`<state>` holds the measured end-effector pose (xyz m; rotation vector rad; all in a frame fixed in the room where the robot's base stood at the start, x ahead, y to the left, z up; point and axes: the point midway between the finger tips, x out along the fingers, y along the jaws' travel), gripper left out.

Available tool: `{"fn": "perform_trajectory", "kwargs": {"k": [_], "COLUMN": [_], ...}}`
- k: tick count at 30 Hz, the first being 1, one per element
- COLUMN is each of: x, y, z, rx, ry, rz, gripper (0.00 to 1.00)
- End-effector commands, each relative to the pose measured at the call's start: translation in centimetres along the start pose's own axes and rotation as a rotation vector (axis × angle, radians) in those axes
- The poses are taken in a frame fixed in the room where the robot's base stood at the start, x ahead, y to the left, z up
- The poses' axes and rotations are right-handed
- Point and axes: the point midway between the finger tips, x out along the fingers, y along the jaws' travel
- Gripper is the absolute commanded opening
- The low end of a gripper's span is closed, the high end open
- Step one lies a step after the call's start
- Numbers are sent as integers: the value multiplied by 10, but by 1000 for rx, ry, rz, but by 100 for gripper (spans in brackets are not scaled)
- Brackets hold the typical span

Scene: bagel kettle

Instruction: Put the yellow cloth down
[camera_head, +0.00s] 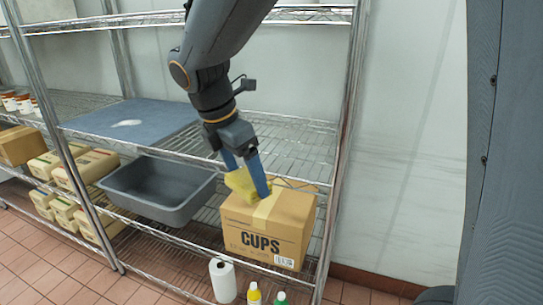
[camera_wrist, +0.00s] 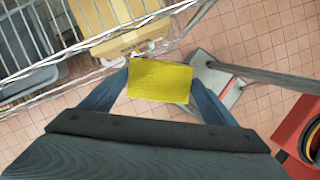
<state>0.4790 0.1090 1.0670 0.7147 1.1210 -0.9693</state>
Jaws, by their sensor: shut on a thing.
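My gripper (camera_head: 250,186) has blue fingers and is shut on the yellow cloth (camera_head: 238,182). In the head view the cloth shows in front of the cardboard CUPS box (camera_head: 268,228), overlapping its top in the picture. In the wrist view the cloth (camera_wrist: 160,80) is a flat yellow rectangle between the two fingertips of my gripper (camera_wrist: 160,75). It appears held in the air, with floor tiles seen around it. The fingers hide part of the cloth in the head view.
A wire shelf rack holds a blue-grey mat (camera_head: 95,122) with a white patch, and a grey tub (camera_head: 160,211). Cream containers (camera_head: 88,167) stand at left. A paper roll (camera_head: 222,280) and bottles stand low in front. A red object (camera_wrist: 300,130) is at right in the wrist view.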

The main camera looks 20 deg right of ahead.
Motion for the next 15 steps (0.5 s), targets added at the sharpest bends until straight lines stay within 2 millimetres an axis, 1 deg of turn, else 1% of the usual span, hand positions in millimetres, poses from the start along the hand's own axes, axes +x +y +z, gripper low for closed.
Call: {"fn": "perform_trajectory", "kwargs": {"k": [1, 3, 5, 7, 11, 15], "x": [-7, -13, -15, -14, -7, 2], "y": [-2, -4, -4, -2, 10, 27], "z": [0, 1, 3, 10, 33, 61], "rx": [-36, -76, -95, -103, -101, -100], "ry": [0, 1, 1, 1, 1, 2], "rz": [14, 25, 29, 30, 27, 27], "gripper": [56, 56, 56, 56, 56, 56]}}
